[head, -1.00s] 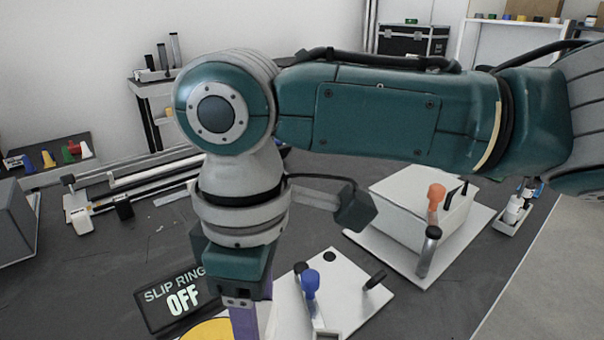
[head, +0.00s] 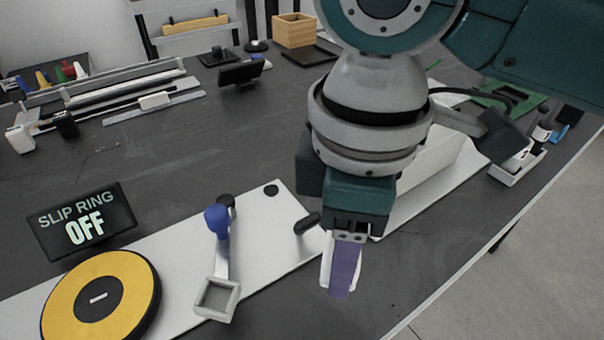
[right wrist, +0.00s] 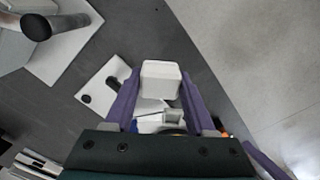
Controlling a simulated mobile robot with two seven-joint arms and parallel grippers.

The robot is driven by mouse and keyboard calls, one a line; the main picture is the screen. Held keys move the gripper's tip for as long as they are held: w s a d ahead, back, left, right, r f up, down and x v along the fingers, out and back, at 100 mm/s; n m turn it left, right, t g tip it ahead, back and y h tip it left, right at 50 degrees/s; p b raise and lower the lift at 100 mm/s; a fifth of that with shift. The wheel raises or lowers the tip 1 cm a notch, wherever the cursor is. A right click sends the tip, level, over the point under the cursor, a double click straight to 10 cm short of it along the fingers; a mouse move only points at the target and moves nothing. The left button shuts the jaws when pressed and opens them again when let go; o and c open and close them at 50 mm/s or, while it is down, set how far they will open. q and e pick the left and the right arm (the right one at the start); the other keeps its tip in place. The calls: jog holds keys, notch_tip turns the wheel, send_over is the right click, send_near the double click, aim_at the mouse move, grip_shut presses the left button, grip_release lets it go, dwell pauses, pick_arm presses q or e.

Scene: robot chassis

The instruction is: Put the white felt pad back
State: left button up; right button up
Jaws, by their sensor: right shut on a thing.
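The white felt pad (right wrist: 160,82) is a small white block between the two purple fingers of my right gripper (right wrist: 158,95) in the right wrist view. In the head view the right gripper (head: 345,268) points down, right of the clamp plate, over the dark table. White edges of the pad (head: 325,262) show beside the finger, which hides most of it. The gap under the pad cannot be judged. My left gripper does not show in the head view.
A white plate (head: 265,240) carries a blue-knobbed lever with an empty square frame (head: 217,298). A yellow disc (head: 98,298) and a "SLIP RING OFF" sign (head: 82,220) stand at left. A white box is partly hidden behind my arm. The table's right edge is near.

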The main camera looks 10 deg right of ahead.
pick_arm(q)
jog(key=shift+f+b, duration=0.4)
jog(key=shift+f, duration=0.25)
pick_arm(e)
send_over(334, 304)
notch_tip(334, 304, down, 4)
jog(key=shift+f, duration=0.1)
pick_arm(q)
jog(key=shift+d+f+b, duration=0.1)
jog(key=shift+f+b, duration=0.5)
jog(key=shift+b, duration=0.05)
pick_arm(e)
notch_tip(334, 304, down, 4)
jog(key=shift+r, duration=0.15)
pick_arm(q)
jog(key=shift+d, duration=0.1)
pick_arm(e)
jog(key=shift+f, duration=0.3)
jog(key=o, duration=1.2)
jog(key=shift+f, duration=0.1)
